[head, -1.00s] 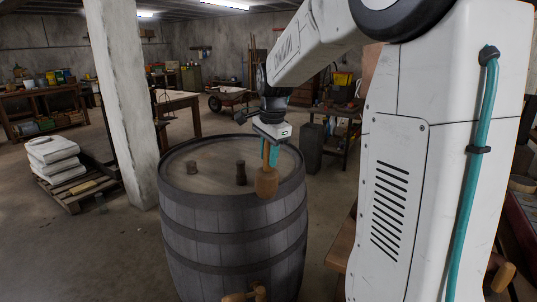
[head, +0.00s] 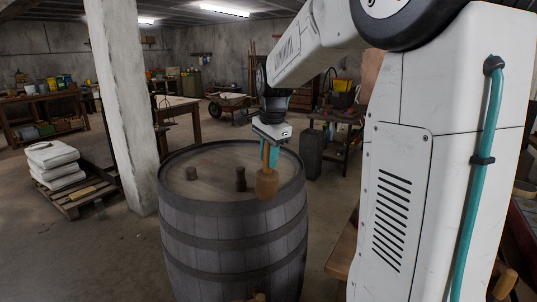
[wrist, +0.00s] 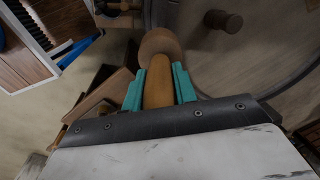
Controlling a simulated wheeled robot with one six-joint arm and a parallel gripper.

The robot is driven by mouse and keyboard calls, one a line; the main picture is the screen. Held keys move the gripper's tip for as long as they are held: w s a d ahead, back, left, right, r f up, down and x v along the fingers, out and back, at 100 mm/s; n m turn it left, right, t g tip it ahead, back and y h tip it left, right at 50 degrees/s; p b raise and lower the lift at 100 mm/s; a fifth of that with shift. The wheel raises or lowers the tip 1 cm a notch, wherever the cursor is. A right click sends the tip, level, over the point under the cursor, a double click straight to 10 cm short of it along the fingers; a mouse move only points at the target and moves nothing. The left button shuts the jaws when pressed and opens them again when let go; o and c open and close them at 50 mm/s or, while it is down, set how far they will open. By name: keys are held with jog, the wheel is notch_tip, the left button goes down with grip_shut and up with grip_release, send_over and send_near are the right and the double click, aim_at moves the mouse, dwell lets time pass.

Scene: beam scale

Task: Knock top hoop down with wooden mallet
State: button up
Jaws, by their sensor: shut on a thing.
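My gripper (head: 270,153) is shut on the handle of the wooden mallet (head: 267,184). The mallet hangs head down at the near right rim of the barrel. In the wrist view the teal fingers (wrist: 159,88) clasp the mallet's handle, with its round head (wrist: 160,43) beyond them. The top hoop (head: 216,224) is a dark band around the upper edge of the grey barrel (head: 225,262). The mallet head overlaps the hoop in the head view; I cannot tell whether they touch.
A concrete pillar (head: 122,110) rises at the left. Sacks on a pallet (head: 55,163) lie further left. Open floor lies left of the barrel.

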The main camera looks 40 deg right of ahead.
aim_at(268, 173)
jog(key=shift+f, duration=1.55)
jog(key=shift+r, duration=0.1)
jog(key=shift+r, duration=1.15)
jog(key=shift+r, duration=3.45)
